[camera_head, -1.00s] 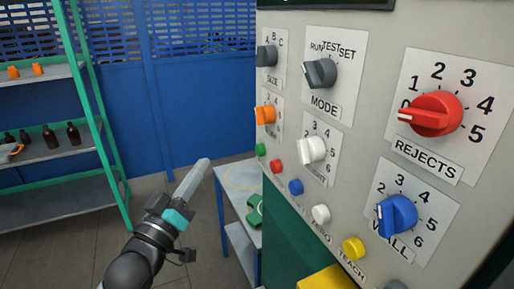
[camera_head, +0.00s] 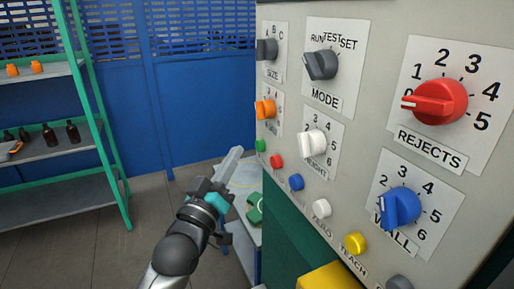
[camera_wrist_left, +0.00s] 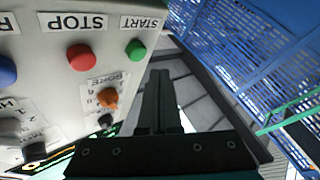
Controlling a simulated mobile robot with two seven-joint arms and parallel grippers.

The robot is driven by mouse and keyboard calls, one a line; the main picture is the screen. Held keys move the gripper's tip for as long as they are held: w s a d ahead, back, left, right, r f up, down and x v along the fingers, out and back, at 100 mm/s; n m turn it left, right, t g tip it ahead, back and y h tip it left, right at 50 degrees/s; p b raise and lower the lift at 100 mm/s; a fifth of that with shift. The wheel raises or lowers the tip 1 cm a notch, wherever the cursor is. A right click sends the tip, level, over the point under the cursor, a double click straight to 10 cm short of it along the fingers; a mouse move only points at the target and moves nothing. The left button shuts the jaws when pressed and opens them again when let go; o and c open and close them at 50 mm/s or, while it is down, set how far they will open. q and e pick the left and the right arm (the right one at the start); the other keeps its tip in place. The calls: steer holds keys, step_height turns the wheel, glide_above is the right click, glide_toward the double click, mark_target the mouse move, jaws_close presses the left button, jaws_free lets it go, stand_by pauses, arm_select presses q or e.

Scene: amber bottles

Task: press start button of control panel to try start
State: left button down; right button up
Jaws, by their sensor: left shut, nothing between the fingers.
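The control panel (camera_head: 385,25) fills the right of the head view. Its green start button (camera_head: 260,145) is at the far left of the button row, beside the red stop button (camera_head: 277,161). In the left wrist view the green button (camera_wrist_left: 136,50) lies beside a START label, and the red button (camera_wrist_left: 80,57) beside STOP; the labels appear upside down. My left gripper (camera_head: 234,157) is shut and empty. Its tip is just left of the green button in the head view, apart from it. My right gripper is not in view.
The panel carries several knobs, including a red rejects knob (camera_head: 435,102) and a blue wall knob (camera_head: 399,208). A small table (camera_head: 243,233) stands behind my left arm. A green shelf (camera_head: 60,185) with amber bottles is at the left. The floor between is clear.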

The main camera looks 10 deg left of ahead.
arm_select(q)
steer(key=shift+w+d+r, duration=0.1)
steer(key=shift+w+d, duration=0.4)
steer(key=shift+d, duration=0.2)
stand_by(1.6)
steer(key=shift+w+d, duration=0.2)
steer(key=shift+d, duration=0.15)
steer(key=shift+w+d+p, duration=0.25)
steer(key=shift+d+p, duration=0.1)
stand_by(0.8)
steer(key=shift+s+a+p, duration=0.4)
steer(key=shift+s+a, duration=0.1)
steer(key=shift+a, duration=0.2)
steer(key=shift+a, duration=0.1)
